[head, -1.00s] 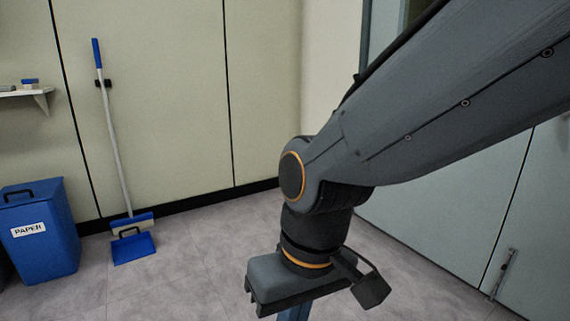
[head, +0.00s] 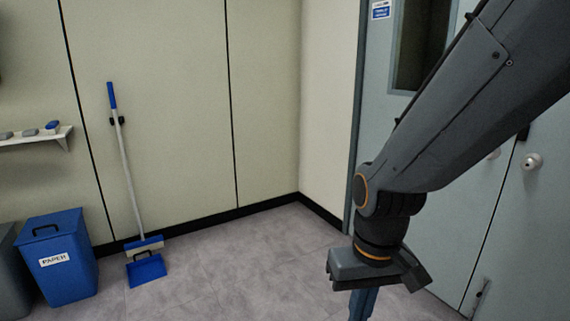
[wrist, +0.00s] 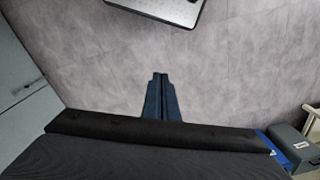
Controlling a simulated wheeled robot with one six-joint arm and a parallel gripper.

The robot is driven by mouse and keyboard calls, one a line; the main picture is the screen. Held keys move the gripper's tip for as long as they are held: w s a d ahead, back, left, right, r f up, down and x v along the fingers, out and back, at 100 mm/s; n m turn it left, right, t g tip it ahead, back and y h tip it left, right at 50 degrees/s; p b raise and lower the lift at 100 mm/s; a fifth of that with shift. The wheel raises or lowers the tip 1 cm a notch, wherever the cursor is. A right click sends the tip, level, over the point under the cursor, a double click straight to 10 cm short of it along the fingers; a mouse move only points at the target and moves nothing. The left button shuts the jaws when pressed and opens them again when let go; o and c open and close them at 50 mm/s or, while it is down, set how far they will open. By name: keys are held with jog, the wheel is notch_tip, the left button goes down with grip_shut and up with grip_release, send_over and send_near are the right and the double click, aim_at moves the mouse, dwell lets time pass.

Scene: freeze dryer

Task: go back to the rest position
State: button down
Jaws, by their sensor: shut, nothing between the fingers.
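My gripper (head: 362,305) hangs below the end of my arm at the lower right of the head view, pointing down. Its fingertips are cut off by the bottom edge there. In the wrist view the blue fingers (wrist: 161,80) lie side by side, shut, with nothing between them, above bare grey floor.
A blue paper bin (head: 62,262) stands at the left beside a grey bin (head: 18,275). A broom (head: 128,170) and blue dustpan (head: 146,270) stand at the wall, near a shelf (head: 40,137). A door (head: 375,75) is behind my arm. The middle floor is clear.

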jog(key=s+d+r+m+p, duration=0.1)
jog(key=s+d+r+p, duration=0.1)
jog(key=d+r+p, duration=0.4)
jog(key=r+p, duration=0.1)
jog(key=p, duration=0.2)
jog(key=shift+d+r+m+h, duration=0.25)
jog(key=shift+r+m+h, duration=0.05)
dwell(0.6)
